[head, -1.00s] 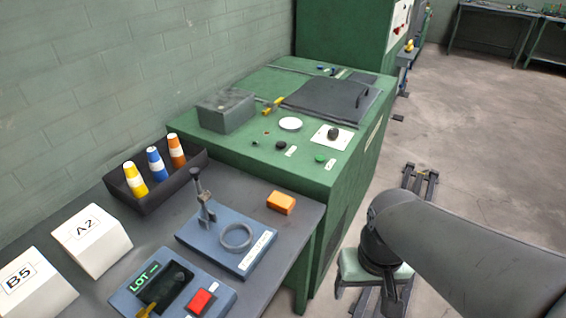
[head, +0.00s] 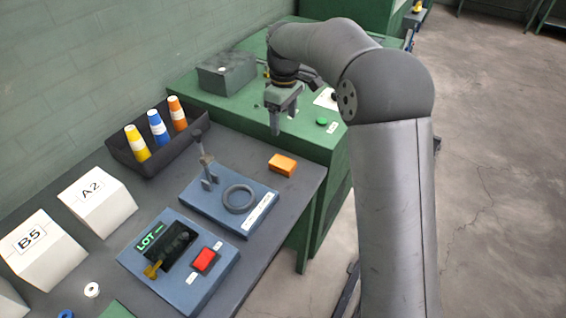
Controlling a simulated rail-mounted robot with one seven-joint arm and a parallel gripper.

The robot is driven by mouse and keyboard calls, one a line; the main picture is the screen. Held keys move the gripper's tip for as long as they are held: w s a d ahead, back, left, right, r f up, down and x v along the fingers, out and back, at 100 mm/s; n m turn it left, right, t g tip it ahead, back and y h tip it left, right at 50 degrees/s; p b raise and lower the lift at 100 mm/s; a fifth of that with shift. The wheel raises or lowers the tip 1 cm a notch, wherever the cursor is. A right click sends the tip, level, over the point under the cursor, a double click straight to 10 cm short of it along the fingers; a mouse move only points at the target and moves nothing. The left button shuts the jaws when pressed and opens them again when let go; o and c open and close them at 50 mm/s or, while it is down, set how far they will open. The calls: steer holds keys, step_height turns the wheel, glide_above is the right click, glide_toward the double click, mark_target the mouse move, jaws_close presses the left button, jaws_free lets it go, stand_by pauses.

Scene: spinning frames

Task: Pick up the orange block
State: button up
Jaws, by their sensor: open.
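The orange block (head: 282,165) lies on the dark grey table near its right edge, beside the blue plate with the ring. My gripper (head: 277,130) hangs from my arm, pointing down, above and slightly behind the block in the picture. It is apart from the block and empty. The gap between its fingers is hard to see from this side.
The blue plate (head: 255,222) carries an upright lever (head: 207,165) and a ring (head: 239,198). A black bin (head: 118,152) holds three striped cones. White boxes A2 (head: 98,205) and B5 (head: 45,255) stand left. A green cabinet (head: 325,160) stands behind the table. A control box (head: 180,290) is in front.

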steer(key=p, duration=0.1)
glide_above(283, 162)
step_height(283, 162, down, 12)
steer(key=shift+f, duration=0.1)
steer(key=shift+f+p, duration=0.6)
steer(key=shift+f, duration=1.95)
steer(key=c, duration=1.1)
steer(key=shift+c, duration=0.3)
